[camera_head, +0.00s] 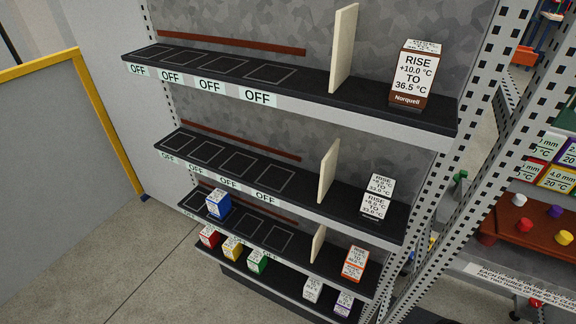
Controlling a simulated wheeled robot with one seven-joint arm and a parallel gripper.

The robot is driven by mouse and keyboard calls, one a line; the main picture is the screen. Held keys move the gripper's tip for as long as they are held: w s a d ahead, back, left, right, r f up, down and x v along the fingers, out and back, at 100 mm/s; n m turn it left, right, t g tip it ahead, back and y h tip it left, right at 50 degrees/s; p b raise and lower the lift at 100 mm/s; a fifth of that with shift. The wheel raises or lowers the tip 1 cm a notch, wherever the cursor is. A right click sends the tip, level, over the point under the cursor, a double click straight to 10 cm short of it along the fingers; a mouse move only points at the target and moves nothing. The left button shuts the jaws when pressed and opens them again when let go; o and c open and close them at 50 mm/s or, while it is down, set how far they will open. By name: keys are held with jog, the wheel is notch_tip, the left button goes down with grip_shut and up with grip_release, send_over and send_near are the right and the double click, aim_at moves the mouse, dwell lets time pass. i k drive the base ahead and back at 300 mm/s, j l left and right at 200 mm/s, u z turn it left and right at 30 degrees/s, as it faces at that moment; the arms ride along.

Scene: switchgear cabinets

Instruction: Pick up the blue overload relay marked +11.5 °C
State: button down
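A small blue box-shaped relay (218,205) with a white label on top stands upright on the third shelf down (330,283), near its left end, among marked outlines. Its label print is too small to read, so I cannot confirm +11.5 °C. It is the only blue relay I can make out on these shelves. My gripper is not in view.
Red (209,237), yellow (233,248) and green (257,261) boxes stand in front below. An orange box (354,264) stands beyond a cream divider (318,243). The top shelf (300,97) overhangs. A yellow-framed panel (45,160) stands left; floor (130,265) is clear.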

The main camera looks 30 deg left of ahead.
aim_at(218, 203)
jog(key=u, duration=1.25)
